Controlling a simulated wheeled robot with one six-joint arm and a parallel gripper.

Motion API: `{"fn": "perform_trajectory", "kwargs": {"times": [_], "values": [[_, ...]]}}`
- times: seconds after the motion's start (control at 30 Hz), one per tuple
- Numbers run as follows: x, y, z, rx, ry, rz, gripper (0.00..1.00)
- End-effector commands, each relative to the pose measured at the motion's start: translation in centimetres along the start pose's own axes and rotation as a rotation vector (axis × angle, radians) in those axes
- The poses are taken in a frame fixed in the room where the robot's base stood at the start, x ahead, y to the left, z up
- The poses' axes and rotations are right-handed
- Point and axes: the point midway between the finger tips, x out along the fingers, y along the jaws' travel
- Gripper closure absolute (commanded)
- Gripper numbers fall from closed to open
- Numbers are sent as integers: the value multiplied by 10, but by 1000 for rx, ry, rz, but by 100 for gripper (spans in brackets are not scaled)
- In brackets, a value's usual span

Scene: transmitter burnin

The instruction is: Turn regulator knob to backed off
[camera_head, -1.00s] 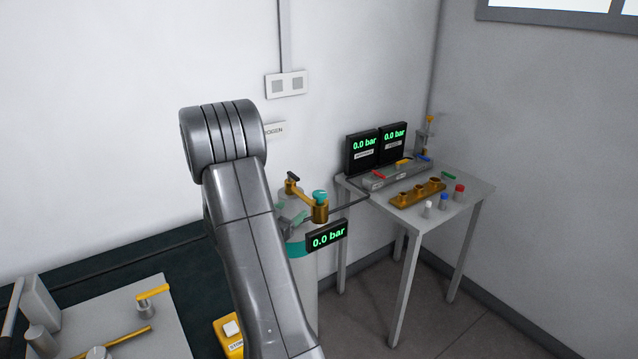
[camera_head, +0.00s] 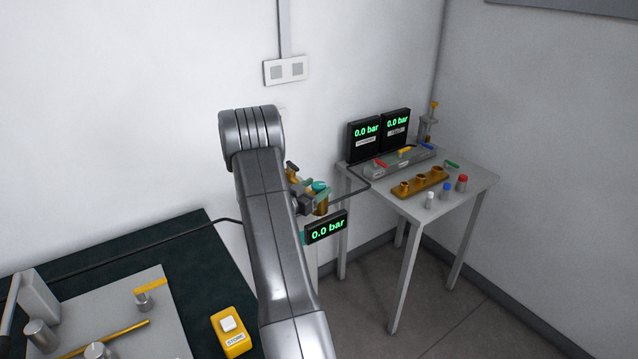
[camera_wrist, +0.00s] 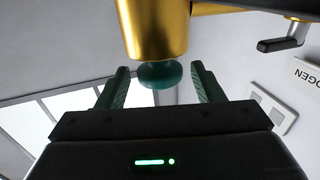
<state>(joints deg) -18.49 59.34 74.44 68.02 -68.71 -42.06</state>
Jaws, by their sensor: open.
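The regulator has a brass body (camera_wrist: 155,25) with a round teal knob (camera_wrist: 159,74) on its end, seen close up in the wrist view. The knob also shows at the cylinder in the head view (camera_head: 320,187). My gripper (camera_wrist: 160,85) is open, with one green-padded finger on each side of the knob and gaps between. I cannot tell how far the knob reaches in between the fingers. A black display (camera_head: 326,228) below the regulator reads 0.0 bar. My arm hides most of the cylinder in the head view.
A grey table (camera_head: 430,210) to the right holds two displays reading 0.0 bar, a manifold (camera_head: 400,161) with coloured levers, a brass block (camera_head: 422,183) and small capped fittings. A dark bench (camera_head: 190,240) with a yellow box (camera_head: 231,331) is at left. A pipe runs from regulator to table.

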Motion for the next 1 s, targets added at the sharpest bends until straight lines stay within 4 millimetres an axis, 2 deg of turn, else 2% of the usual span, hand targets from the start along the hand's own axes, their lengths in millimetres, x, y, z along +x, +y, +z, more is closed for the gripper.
{"fn": "perform_trajectory", "kwargs": {"times": [0.2, 0.47, 0.5, 0.7, 1.0], "values": [[17, 0, 0, 1, 0, 0, 39], [18, 0, 0, 0, 0, -1, 39], [18, 0, 0, 1, 0, -1, 41], [18, 0, 0, 1, 0, -1, 80], [18, 0, 2, 0, -1, -29, 80]]}}
